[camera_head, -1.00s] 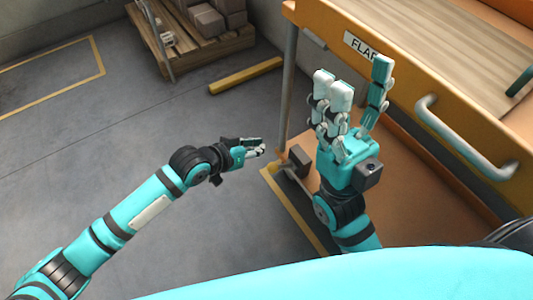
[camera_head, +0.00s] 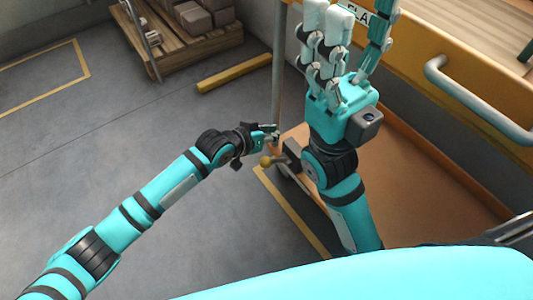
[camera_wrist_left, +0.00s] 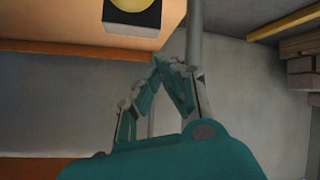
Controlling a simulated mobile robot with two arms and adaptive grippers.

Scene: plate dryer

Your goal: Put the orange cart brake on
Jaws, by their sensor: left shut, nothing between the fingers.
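My left gripper (camera_head: 274,133) is shut and empty, just above the knob and close to the post. In the left wrist view its fingers (camera_wrist_left: 168,68) meet near the post, and a yellow round face on a dark block (camera_wrist_left: 132,12) shows at the top. My right gripper (camera_head: 350,15) is raised, open and empty, its tips partly cut off.
The grey floor at left is clear.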

